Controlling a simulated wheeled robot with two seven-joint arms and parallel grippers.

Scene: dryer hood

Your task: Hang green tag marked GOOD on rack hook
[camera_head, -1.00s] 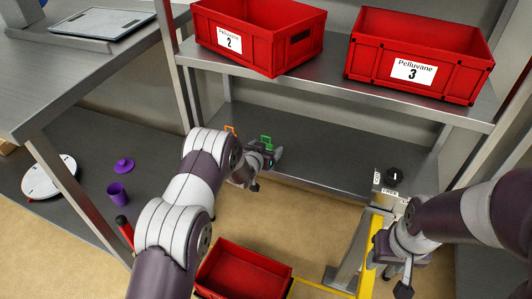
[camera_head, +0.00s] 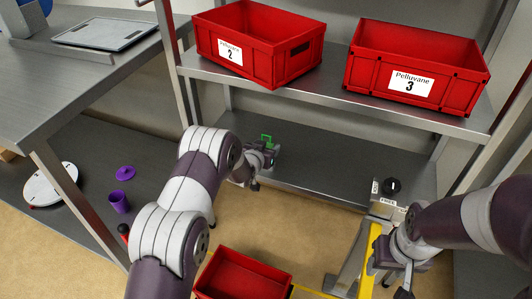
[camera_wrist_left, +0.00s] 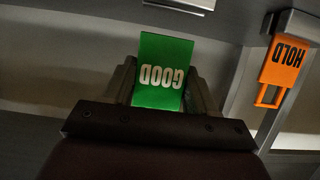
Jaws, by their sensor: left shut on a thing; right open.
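The green tag marked GOOD (camera_wrist_left: 162,75) is held between the fingers of my left gripper (camera_wrist_left: 163,92). Its lettering appears upside down in the left wrist view. In the head view the green tag (camera_head: 266,139) stands up from my left gripper (camera_head: 262,158), in front of the lower shelf. An orange tag marked HOLD (camera_wrist_left: 284,65) hangs from a grey holder (camera_wrist_left: 298,24) at the right of the wrist view, apart from the green tag. A free hook cannot be made out clearly. My right gripper (camera_head: 398,282) is open and empty at the lower right.
Red bins 2 (camera_head: 258,45) and 3 (camera_head: 417,68) stand on the upper shelf (camera_head: 330,88). The lower shelf (camera_head: 330,158) is clear.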

